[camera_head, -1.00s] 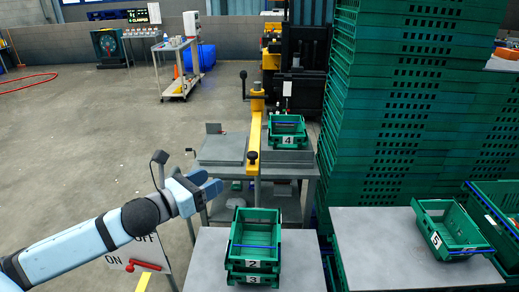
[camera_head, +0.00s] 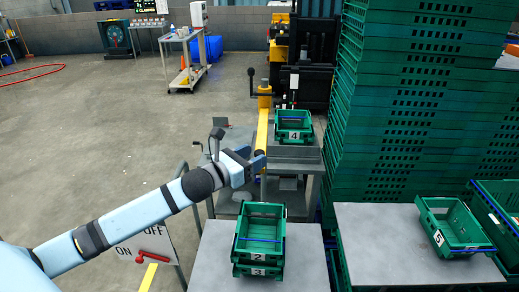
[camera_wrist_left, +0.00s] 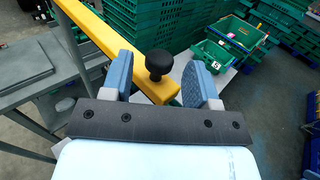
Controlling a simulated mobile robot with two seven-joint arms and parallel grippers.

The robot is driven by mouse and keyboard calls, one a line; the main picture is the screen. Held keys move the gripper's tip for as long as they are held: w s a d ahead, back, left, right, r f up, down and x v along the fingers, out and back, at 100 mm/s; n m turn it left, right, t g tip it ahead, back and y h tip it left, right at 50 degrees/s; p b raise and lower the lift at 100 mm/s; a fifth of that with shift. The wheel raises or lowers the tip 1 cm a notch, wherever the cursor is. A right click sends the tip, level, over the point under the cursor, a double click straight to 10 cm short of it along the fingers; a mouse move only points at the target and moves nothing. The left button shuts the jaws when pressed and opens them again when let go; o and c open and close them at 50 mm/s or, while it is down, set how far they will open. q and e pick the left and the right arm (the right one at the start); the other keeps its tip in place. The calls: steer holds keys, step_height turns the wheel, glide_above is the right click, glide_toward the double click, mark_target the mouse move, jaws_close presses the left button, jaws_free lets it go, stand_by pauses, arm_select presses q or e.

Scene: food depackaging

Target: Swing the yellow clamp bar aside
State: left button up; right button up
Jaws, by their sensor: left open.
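The yellow clamp bar (camera_head: 262,128) runs from its yellow post toward me over the left side of the grey bench. Its near end carries a round black knob (camera_wrist_left: 159,63). My left gripper (camera_head: 254,162) is at that near end, beside the knob in the head view. In the wrist view my left gripper (camera_wrist_left: 160,82) is open, with one blue finger on each side of the knob and bar end. Gaps show between the fingers and the knob. The bar (camera_wrist_left: 105,40) crosses between the fingers. My right gripper is not in view.
Green crate 4 (camera_head: 294,136) stands on the bench right of the bar. Stacked crates 2 and 3 (camera_head: 258,257) sit on a near table; crate 5 (camera_head: 438,238) is on the right table. Tall green crate stacks (camera_head: 420,100) block the right. The floor at left is open.

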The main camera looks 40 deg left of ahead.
arm_select(q)
steer(key=shift+x, duration=1.45)
